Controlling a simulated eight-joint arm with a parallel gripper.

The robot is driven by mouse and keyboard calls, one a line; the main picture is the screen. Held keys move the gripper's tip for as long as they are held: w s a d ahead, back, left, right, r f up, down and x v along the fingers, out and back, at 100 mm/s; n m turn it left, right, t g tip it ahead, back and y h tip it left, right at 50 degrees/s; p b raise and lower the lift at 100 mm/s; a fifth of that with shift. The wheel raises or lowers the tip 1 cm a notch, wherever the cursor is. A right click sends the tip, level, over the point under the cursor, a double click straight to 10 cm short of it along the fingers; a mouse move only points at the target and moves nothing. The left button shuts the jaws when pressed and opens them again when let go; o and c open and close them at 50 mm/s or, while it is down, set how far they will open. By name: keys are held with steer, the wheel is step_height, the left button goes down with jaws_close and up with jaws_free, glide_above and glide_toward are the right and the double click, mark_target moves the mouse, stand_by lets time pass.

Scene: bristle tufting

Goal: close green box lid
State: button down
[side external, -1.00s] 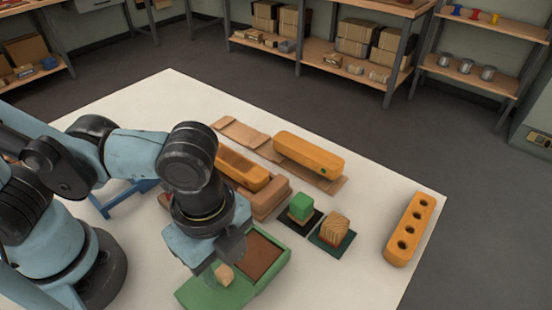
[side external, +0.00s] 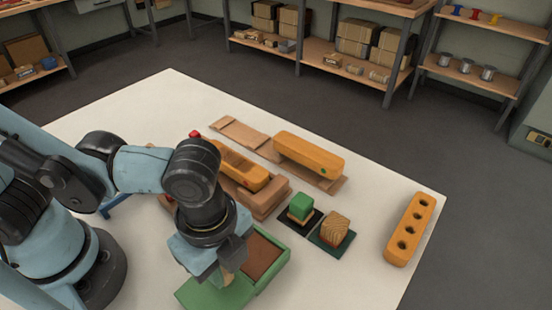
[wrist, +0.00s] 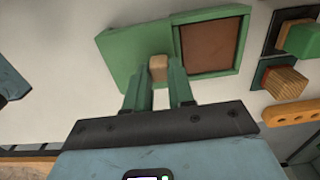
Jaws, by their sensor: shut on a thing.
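The green box (side external: 283,265) stands on the table with part of its brown inside uncovered. Its green lid (side external: 203,293) lies to the left of the opening in the side view. In the wrist view the lid (wrist: 128,50) is also left of the open part of the box (wrist: 243,45). A small wooden knob (wrist: 158,66) stands on the lid near the opening. My gripper (wrist: 159,78) is shut on the knob, one finger on each side. In the side view my gripper (side external: 228,274) hides most of the knob.
Behind the box lie a brown block with an orange piece (side external: 240,170) and another orange block (side external: 310,155). A green block (side external: 301,205) and a wooden bristle block (side external: 336,226) stand close on the right. An orange block with holes (side external: 410,230) lies farther right.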

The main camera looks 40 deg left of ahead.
steer(key=shift+w, duration=0.1)
steer(key=w, duration=0.9)
steer(key=shift+w, duration=0.2)
steer(key=c, duration=1)
jaws_free()
steer(key=shift+o, duration=0.2)
steer(key=shift+r, duration=0.1)
step_height(320, 180, up, 12)
steer(key=shift+a, duration=0.1)
